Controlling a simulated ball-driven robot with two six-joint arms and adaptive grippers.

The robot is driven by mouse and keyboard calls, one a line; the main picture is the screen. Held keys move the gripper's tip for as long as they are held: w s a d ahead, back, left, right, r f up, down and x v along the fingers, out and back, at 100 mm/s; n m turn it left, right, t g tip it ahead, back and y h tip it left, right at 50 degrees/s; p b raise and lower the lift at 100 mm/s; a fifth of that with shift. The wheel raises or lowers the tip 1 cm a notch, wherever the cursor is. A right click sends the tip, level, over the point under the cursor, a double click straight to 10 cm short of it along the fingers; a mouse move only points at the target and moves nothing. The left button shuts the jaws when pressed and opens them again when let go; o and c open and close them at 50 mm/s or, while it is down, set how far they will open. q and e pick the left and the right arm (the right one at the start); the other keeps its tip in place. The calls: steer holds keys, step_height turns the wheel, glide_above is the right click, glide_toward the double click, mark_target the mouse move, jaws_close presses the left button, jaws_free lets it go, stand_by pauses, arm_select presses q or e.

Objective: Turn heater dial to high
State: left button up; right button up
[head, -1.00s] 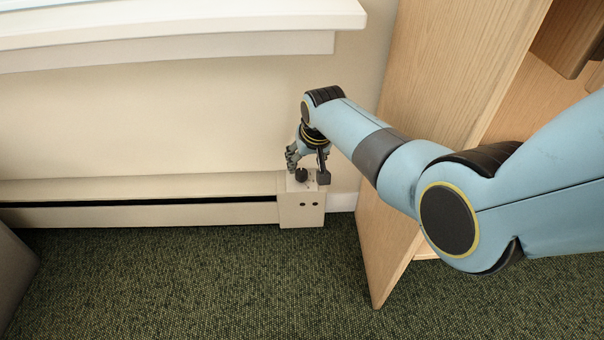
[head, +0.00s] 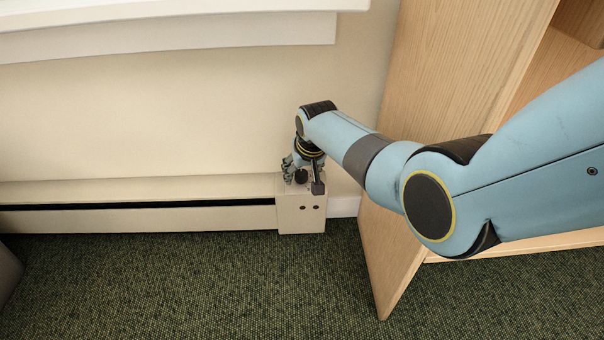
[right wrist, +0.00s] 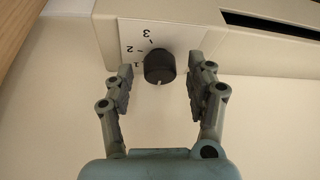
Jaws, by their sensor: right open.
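The heater dial is a small black round knob (right wrist: 159,67) on a white scale plate marked 1, 2 and 3. Its white pointer line faces the bottom of the right wrist view, away from the numbers. In the head view the dial (head: 301,176) shows on top of the heater's end box (head: 302,217). My right gripper (right wrist: 159,84) is open, with one finger on either side of the dial and a visible gap to each. It also shows in the head view (head: 303,181), pointing down at the dial. My left gripper is in neither view.
The long beige baseboard heater (head: 140,188) runs along the wall to the left. A wooden shelf unit (head: 400,235) stands close on the right of the end box. A white sill (head: 180,30) juts out above. Green carpet (head: 190,285) in front is clear.

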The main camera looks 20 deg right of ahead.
steer(key=c, duration=1.1)
steer(key=shift+c, duration=0.2)
